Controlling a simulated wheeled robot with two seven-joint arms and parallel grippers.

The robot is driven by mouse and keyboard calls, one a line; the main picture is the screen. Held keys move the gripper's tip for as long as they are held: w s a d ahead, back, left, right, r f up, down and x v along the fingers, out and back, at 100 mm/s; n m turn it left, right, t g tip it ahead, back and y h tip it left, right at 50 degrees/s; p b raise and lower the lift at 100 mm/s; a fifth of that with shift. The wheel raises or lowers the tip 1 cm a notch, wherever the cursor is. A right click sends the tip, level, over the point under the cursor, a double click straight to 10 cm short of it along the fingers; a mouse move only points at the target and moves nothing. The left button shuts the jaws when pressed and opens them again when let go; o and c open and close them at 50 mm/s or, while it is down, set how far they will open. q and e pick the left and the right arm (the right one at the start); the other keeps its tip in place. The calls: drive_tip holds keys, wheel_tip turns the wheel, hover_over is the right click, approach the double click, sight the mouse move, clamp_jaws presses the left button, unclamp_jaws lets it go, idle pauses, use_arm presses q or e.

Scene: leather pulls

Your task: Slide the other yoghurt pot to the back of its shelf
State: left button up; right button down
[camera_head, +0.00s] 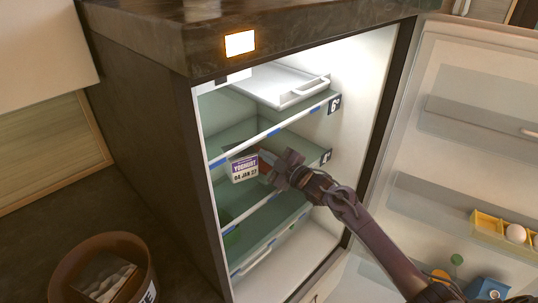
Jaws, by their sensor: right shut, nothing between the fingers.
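A yoghurt pot (244,169) with a white label reading "YOGHURT" and a date stands on the middle shelf (262,205) of the open fridge, near the shelf's front left. My right gripper (267,161) reaches in from the lower right. It is shut and empty, with its fingertips close to the pot's right side. I cannot tell whether they touch it. A second yoghurt pot cannot be made out. My left gripper is not in view.
A white pull-out tray (290,86) sits above the upper shelf (280,127). The open door (455,150) at right holds an egg rack (488,226) and cartons. A brown bin (110,245) stands at lower left. The shelf right of the pot looks clear beyond my gripper.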

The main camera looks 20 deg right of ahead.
drive_tip(key=s+d+p, duration=0.1)
drive_tip(key=s+d+f+p, duration=0.1)
drive_tip(key=s, duration=0.1)
drive_tip(key=s+d+p, duration=0.1)
drive_tip(key=s, duration=0.1)
drive_tip(key=shift+s+d+f, duration=0.15)
drive_tip(key=shift+d, duration=0.25)
drive_tip(key=shift+a, duration=0.1)
